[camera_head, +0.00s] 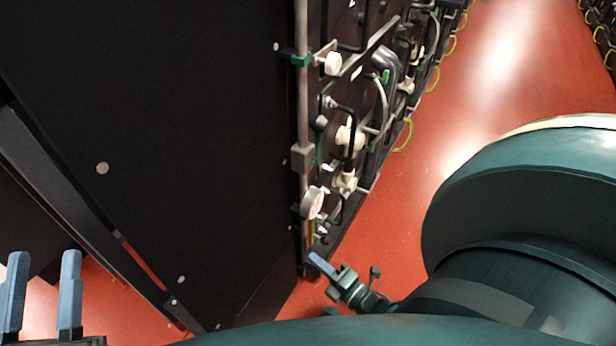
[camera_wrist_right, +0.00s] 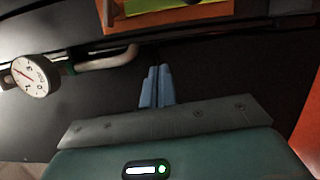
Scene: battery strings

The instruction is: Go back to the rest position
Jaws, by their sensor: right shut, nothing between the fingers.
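My left gripper (camera_head: 44,262) is at the lower left of the head view. Its two blue fingers stand well apart with nothing between them. My right gripper (camera_head: 318,262) is beside the lower end of the rack's pipe front, just above the red floor. In the right wrist view its blue fingers (camera_wrist_right: 156,72) are together and hold nothing. A round white gauge (camera_head: 312,203) is just above the right gripper in the head view, and it also shows at the left of the wrist view (camera_wrist_right: 34,76).
A large black cabinet panel (camera_head: 170,130) fills the left of the head view, close to both grippers. Pipes and white valves (camera_head: 348,138) line its edge. The red floor aisle (camera_head: 500,60) to the right is clear. My dark green arm covers the lower right.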

